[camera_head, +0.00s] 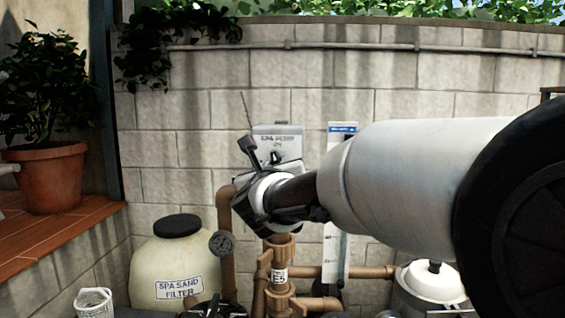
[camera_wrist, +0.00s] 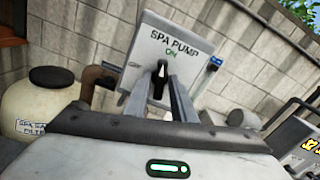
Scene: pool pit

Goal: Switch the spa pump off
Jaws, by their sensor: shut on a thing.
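The spa pump switch box (camera_head: 290,132) is a grey box on the block wall in the head view, partly hidden behind my gripper. In the wrist view the box (camera_wrist: 150,40) fills the upper middle and reads "SPA PUMP" with a green "ON" beneath. A black switch handle (camera_wrist: 160,76) sticks out below the "ON" and looks roughly upright in the tilted picture. My gripper (camera_wrist: 161,92) has its two grey fingers on either side of the handle and is shut on it. In the head view my gripper (camera_head: 262,160) is in front of the box, hiding the handle.
A cream spa sand filter (camera_head: 170,265) with a black lid stands at lower left. Brown pipes (camera_head: 280,275) and a gauge (camera_head: 221,243) are below the box. A white strip (camera_head: 337,220) is on the wall to the right. A potted plant (camera_head: 50,175) stands at far left.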

